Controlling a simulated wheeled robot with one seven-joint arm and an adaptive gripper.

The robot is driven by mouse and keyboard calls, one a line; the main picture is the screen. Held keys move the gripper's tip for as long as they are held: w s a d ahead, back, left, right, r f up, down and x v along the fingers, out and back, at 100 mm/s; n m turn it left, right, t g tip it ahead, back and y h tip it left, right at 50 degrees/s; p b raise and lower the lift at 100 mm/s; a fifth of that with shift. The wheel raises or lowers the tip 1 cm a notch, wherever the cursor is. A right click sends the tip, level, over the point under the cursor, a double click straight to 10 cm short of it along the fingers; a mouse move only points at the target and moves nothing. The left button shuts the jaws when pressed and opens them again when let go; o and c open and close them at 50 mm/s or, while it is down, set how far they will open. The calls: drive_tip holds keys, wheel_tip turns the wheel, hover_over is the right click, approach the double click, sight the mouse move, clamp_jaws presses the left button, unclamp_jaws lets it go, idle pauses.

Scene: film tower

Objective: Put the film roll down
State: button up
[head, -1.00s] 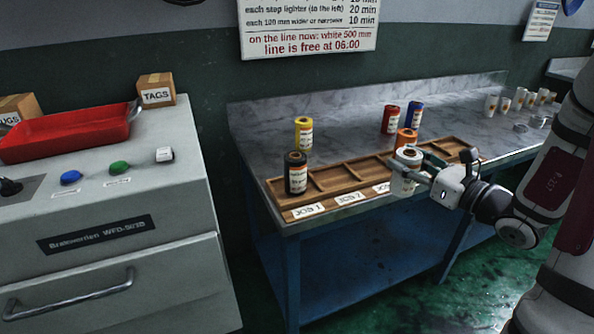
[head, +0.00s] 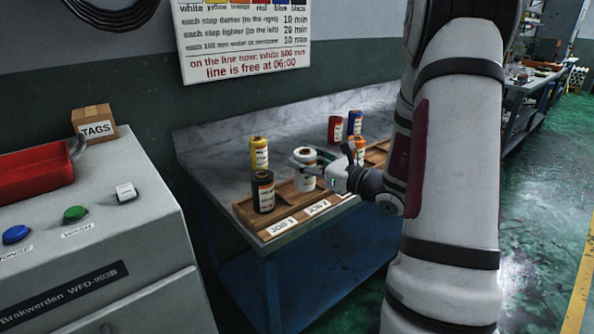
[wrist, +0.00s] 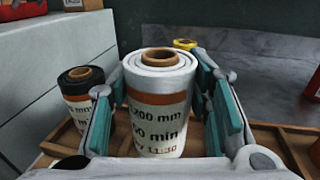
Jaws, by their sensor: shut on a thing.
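The white film roll (head: 306,178) stands upright between the fingers of my gripper (head: 318,163), which is shut on it. In the wrist view the white roll (wrist: 158,120) has an orange-banded label with "200 mm", "60 min" and "11:30" legible. It is at the wooden tray (head: 251,219), by the JOB 2 label (head: 318,207). I cannot tell whether its base touches the tray floor. The black roll (head: 263,195) stands in the JOB 1 compartment, left of the white roll; it also shows in the wrist view (wrist: 76,112).
A yellow roll (head: 259,153) stands behind the tray. A red roll (head: 335,128) and a blue roll (head: 355,122) stand farther back on the bench; an orange roll (head: 357,151) is right of my gripper. A grey machine with buttons (head: 75,214) stands at the left.

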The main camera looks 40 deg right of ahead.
drive_tip(key=w, duration=0.3)
drive_tip(key=shift+w+d+f, duration=0.1)
drive_tip(key=shift+d+f, duration=0.1)
drive_tip(key=shift+d, duration=0.1)
drive_tip(key=shift+f+b, duration=0.6)
drive_tip(key=shift+f, duration=1.1)
drive_tip(key=shift+f, duration=0.1)
drive_tip(key=o, duration=1.3)
drive_tip(key=shift+f, duration=0.1)
